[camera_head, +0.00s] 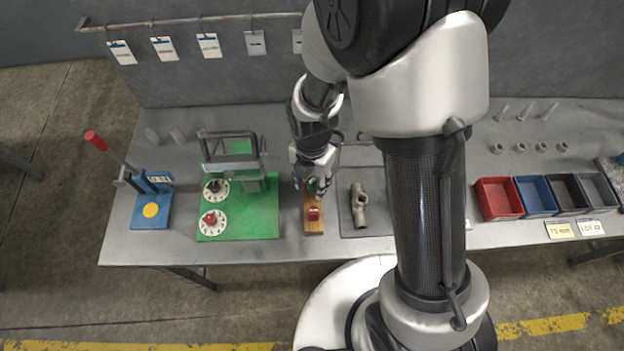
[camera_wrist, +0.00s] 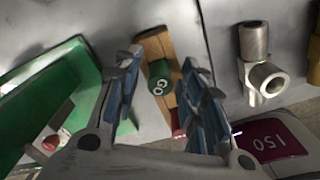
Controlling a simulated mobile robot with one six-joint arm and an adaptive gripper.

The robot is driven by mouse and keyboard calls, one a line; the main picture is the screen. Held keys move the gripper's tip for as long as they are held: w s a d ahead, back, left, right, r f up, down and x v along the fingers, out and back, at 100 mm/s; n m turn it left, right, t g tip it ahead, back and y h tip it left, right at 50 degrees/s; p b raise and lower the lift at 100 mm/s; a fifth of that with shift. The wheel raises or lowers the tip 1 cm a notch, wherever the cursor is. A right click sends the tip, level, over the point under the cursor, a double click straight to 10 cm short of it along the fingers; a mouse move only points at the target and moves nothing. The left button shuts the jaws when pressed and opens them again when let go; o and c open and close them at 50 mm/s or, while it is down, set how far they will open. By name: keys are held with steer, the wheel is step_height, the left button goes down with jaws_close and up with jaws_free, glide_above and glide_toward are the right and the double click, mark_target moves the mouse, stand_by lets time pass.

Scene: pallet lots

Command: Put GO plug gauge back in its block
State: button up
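The GO plug gauge has a green handle marked "GO" (camera_wrist: 160,76); in the head view it is a small green patch (camera_head: 312,186), mostly covered by my gripper. It is over the far part of the wooden block (camera_head: 314,225), which also shows in the wrist view (camera_wrist: 153,46). How deep it sits in the block is hidden. A red-handled gauge (camera_head: 313,213) is at the block's near part. My gripper (camera_head: 313,182) is open above the block. In the wrist view its blue-padded fingers (camera_wrist: 162,66) are on both sides of the green handle, with a visible gap at the left.
A green fixture (camera_head: 245,215) with dials and a handled frame stands left of the block. A grey pipe fitting (camera_head: 359,205) lies close on the right. A red-levered press (camera_head: 150,210) is far left; coloured bins (camera_head: 498,199) are at the right.

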step_height(320, 180, up, 13)
steer(key=p, duration=0.5)
step_height(320, 180, up, 8)
steer(key=m+t, duration=0.1)
steer(key=m, duration=0.7)
glide_above(312, 181)
steer(key=s+d, duration=0.2)
steer(key=d, duration=0.2)
steer(key=s+d+r+m+t, duration=0.1)
steer(key=s+d+r+m, duration=0.2)
steer(key=m, duration=0.7)
steer(key=s+d+r+m+t, duration=0.2)
steer(key=s+d+r+m, duration=0.2)
steer(key=s+r+m, duration=0.4)
steer(key=m, duration=0.2)
steer(key=shift+s+m+t, duration=0.25)
steer(key=shift+m+t, duration=0.05)
steer(key=shift+m, duration=0.1)
steer(key=shift+a, duration=0.1)
